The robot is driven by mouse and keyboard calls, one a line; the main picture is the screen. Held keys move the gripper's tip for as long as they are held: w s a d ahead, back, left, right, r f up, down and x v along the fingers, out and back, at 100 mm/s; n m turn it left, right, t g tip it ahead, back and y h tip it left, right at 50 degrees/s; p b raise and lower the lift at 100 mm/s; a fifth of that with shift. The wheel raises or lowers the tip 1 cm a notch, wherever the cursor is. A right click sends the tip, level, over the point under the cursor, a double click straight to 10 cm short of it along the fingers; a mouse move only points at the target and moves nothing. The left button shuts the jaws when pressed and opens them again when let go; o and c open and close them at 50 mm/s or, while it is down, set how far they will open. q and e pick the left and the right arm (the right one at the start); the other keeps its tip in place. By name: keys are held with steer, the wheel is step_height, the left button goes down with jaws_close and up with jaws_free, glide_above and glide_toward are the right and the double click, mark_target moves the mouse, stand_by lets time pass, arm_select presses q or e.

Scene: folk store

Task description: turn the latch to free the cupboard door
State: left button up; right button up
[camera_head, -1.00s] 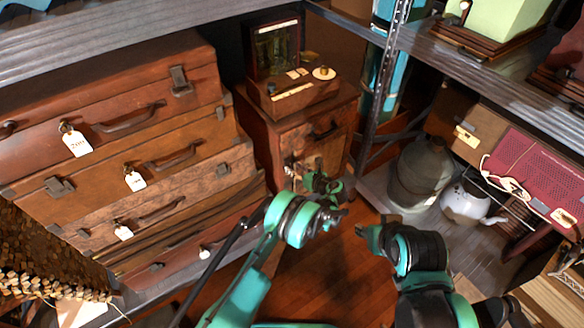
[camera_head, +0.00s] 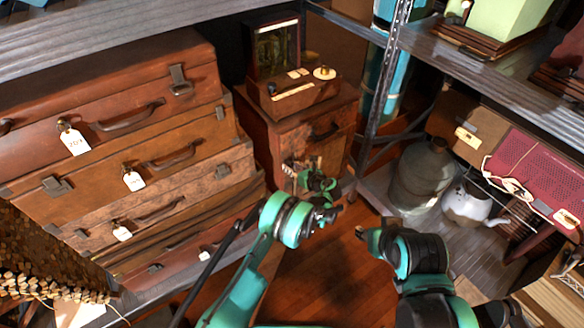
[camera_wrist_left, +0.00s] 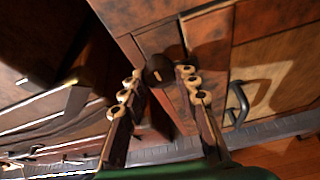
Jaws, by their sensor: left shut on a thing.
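The small wooden cupboard (camera_head: 268,150) stands beside the suitcase stack, its door (camera_head: 333,152) closed. In the left wrist view, a dark latch (camera_wrist_left: 158,70) sits on the cupboard front between the fingertips of my left gripper (camera_wrist_left: 157,82). The left gripper is shut on the latch, with a fingertip pad on either side. In the head view my left gripper (camera_head: 303,180) is at the cupboard's front, and it hides most of the latch. The door's dark curved handle (camera_wrist_left: 238,104) is to the right in the wrist view. My right gripper (camera_head: 368,236) is away from the cupboard, its fingers unclear.
Stacked brown suitcases (camera_head: 140,80) with white tags stand close at the left. A metal shelf post (camera_head: 383,85) rises right of the cupboard. A grey jug (camera_head: 420,172) and white kettle (camera_head: 466,203) stand further right. Wooden floor (camera_head: 335,265) is open between my arms.

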arm_select(q)
steer(key=shift+n+t+h, duration=0.5)
steer(key=shift+n+h, duration=0.05)
steer(key=shift+n, duration=0.55)
steer(key=shift+n+t+h, duration=0.5)
steer(key=shift+n+h, duration=0.05)
steer(key=shift+n, duration=0.55)
steer(key=o, duration=0.9)
steer(key=shift+s, duration=0.15)
steer(key=v, duration=1.1)
steer(key=shift+s+r, duration=0.1)
steer(key=shift+s, duration=0.3)
